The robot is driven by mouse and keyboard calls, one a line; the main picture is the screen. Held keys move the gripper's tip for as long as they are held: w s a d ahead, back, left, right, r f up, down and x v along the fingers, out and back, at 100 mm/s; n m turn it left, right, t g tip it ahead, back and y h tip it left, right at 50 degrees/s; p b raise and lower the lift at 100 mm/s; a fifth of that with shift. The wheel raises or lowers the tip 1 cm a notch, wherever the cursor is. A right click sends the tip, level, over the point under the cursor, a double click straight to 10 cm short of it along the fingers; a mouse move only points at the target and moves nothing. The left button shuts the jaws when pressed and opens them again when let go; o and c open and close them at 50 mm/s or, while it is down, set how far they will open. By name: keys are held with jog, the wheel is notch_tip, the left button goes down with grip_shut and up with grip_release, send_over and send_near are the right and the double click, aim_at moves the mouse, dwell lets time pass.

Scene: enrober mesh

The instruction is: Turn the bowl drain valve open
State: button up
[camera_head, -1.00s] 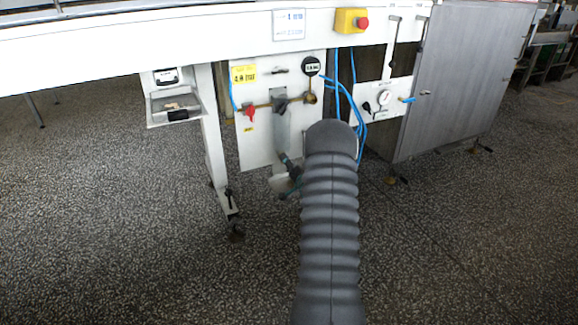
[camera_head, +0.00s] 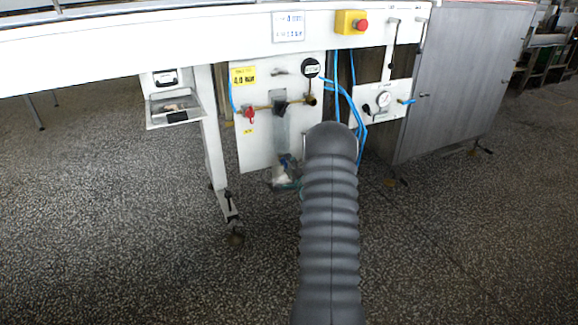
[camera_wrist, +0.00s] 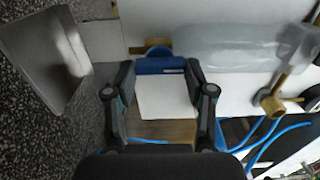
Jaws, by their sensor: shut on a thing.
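The bowl drain valve (camera_wrist: 160,65) is a blue bar-shaped piece at the end of a long clear bowl (camera_wrist: 230,50) in the wrist view. In the head view the bowl (camera_head: 281,130) hangs upright on the white panel, with the blue valve (camera_head: 287,161) at its lower end. My gripper (camera_wrist: 160,72) has one finger at each end of the blue piece and is shut on it. In the head view my dark ribbed arm hides most of the gripper. The valve's outlet and exact turn position cannot be made out.
A red knob (camera_head: 249,113), a round gauge (camera_head: 311,68) and a brass fitting (camera_head: 311,100) sit on the panel around the bowl. Blue hoses (camera_head: 345,95) run just right of it. A metal cabinet (camera_head: 455,85) stands further right. Open speckled floor lies in front.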

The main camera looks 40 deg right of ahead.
dwell(0.4)
jog(key=o, duration=1.2)
jog(key=shift+c, duration=0.2)
jog(key=v, duration=1.2)
